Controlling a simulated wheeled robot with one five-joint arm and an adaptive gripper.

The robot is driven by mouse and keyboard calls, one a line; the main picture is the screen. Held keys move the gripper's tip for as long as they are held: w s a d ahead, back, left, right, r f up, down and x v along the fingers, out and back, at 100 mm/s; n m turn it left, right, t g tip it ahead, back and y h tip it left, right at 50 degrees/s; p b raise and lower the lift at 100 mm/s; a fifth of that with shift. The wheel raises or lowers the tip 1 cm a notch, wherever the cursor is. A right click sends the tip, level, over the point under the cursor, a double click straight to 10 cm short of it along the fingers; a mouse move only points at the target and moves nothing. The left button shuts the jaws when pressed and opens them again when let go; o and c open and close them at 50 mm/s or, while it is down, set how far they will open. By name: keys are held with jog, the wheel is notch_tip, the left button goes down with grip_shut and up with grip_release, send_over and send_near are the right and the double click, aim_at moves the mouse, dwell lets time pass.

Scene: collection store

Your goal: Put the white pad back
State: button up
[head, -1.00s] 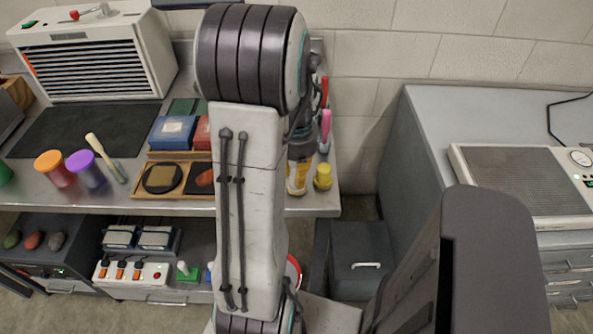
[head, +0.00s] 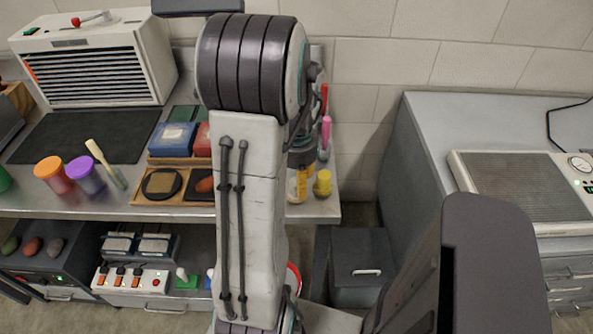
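I cannot make out a thing that is surely the white pad. My arm stands upright across the middle of the head view, and its far end leaves at the top edge, so my gripper is out of view. A wooden tray (head: 150,199) on the steel bench (head: 40,203) holds a dark round piece with a tan square (head: 161,183) and a dark square with a reddish-brown piece (head: 205,185). My arm hides the tray's right side. Two pale-topped blocks (head: 118,244) (head: 155,245) sit on the lower shelf.
A white louvred unit (head: 95,65) stands behind a black mat (head: 85,135). Orange-lidded (head: 52,175) and purple-lidded (head: 86,175) jars, a blue box (head: 172,137) and a yellow pot (head: 322,183) stand on the bench. A grey cabinet with a grilled device (head: 520,185) is at right.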

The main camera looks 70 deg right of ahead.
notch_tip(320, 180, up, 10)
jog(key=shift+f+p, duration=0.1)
jog(key=shift+p, duration=0.25)
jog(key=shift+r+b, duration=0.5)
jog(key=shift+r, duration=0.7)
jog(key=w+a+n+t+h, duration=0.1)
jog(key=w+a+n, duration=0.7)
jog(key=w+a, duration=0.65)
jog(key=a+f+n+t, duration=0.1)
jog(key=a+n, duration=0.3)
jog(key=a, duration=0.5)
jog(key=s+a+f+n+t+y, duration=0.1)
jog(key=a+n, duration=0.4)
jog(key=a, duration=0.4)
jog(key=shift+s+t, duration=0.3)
